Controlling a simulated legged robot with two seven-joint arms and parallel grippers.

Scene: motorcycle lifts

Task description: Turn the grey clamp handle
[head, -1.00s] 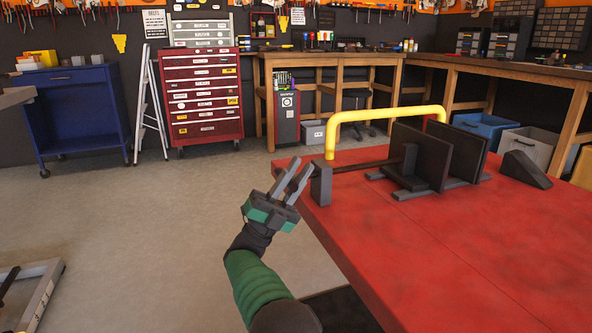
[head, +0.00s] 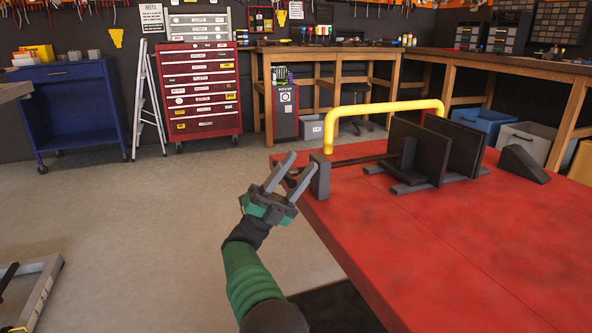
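The clamp stands on the red lift table (head: 450,240), with dark upright plates (head: 457,150), a dark rod (head: 362,160) and a grey end block (head: 320,177) at the table's left edge. A small dark piece, seemingly the clamp handle (head: 292,179), shows left of the block, partly hidden by my fingers. My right gripper (head: 302,162) is open, with its two grey fingers pointing up and away, just left of the end block. I cannot tell whether it touches the handle. My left gripper is not in view.
A yellow bar (head: 385,108) arches over the clamp rod. A dark wedge (head: 523,167) sits at the table's right. A red tool chest (head: 203,95), blue cabinet (head: 75,120) and wooden benches (head: 330,52) stand behind. The floor at left is mostly clear.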

